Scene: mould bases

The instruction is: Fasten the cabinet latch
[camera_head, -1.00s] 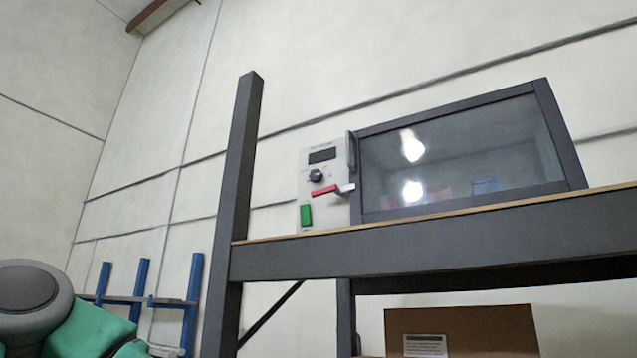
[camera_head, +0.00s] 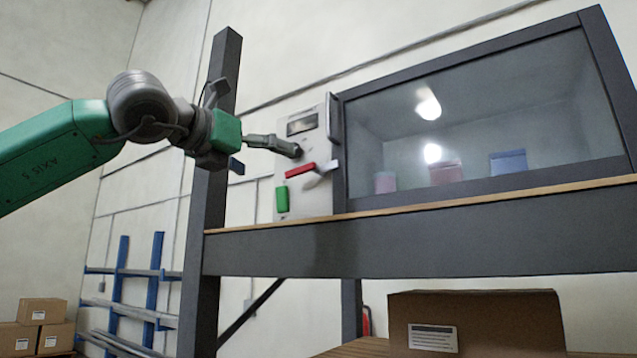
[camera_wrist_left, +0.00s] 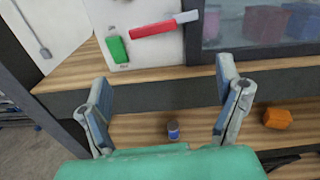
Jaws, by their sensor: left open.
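The cabinet (camera_head: 352,150) stands on a shelf, with a dark-framed glass door (camera_head: 490,120) on its right and a pale control panel (camera_head: 308,206) on its left. The latch (camera_head: 300,169) has a red grip and a pale metal end towards the door frame. In the left wrist view the latch (camera_wrist_left: 153,29) slants slightly upward to the right at the top. My left gripper (camera_head: 255,146) is in front of the panel's left side. In the left wrist view its two fingers (camera_wrist_left: 165,108) are spread with nothing between them, below the latch. My right gripper is out of view.
A green switch (camera_head: 282,199) sits below the latch, and a display (camera_head: 302,123) above. A dark post (camera_head: 220,75) rises at the shelf's left. A cardboard box (camera_head: 480,312) sits below. Beneath the fingers are a small bottle (camera_wrist_left: 173,130) and an orange block (camera_wrist_left: 277,118).

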